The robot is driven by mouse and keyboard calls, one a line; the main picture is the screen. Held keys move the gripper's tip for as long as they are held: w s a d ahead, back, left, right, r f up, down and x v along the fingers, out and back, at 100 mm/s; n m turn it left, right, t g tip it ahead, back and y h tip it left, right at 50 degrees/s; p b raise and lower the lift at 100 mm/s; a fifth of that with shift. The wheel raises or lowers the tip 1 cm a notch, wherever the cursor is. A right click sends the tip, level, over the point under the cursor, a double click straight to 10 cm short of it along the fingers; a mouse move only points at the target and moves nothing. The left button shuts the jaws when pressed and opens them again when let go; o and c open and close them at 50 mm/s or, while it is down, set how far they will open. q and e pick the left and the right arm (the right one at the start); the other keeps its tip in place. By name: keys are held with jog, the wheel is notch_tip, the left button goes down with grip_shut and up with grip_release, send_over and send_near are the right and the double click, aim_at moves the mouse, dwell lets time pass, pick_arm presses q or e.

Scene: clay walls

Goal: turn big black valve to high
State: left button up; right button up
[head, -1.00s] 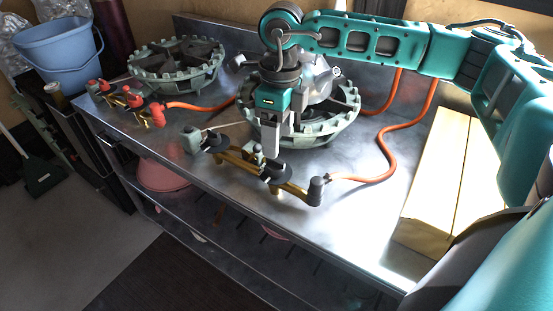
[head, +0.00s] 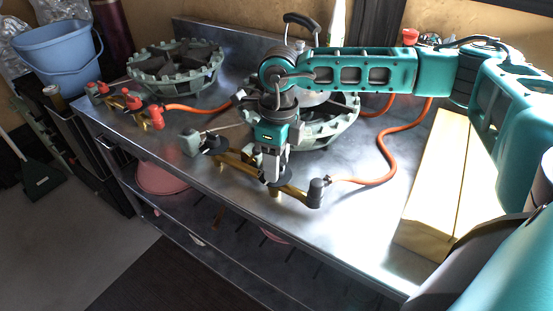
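A brass pipe (head: 235,165) with black valves runs along the front of the steel counter, before the right-hand burner (head: 335,128). One black valve (head: 212,144) sits at the pipe's left part and is clear of my arm. Another black valve, further right on the pipe, is mostly hidden under my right gripper (head: 271,176). The gripper points down, with its fingertips at or very close to that valve. I cannot tell whether the fingers touch or grip it. My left gripper is not in view.
A second burner (head: 177,68) with red valves (head: 130,100) stands at the left. An orange hose (head: 386,153) curves to the right of the pipe. A wooden block (head: 440,185) lies on the counter's right. A kettle behind my arm is mostly hidden; its black handle (head: 303,20) shows.

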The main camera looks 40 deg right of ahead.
jog(key=c, duration=0.6)
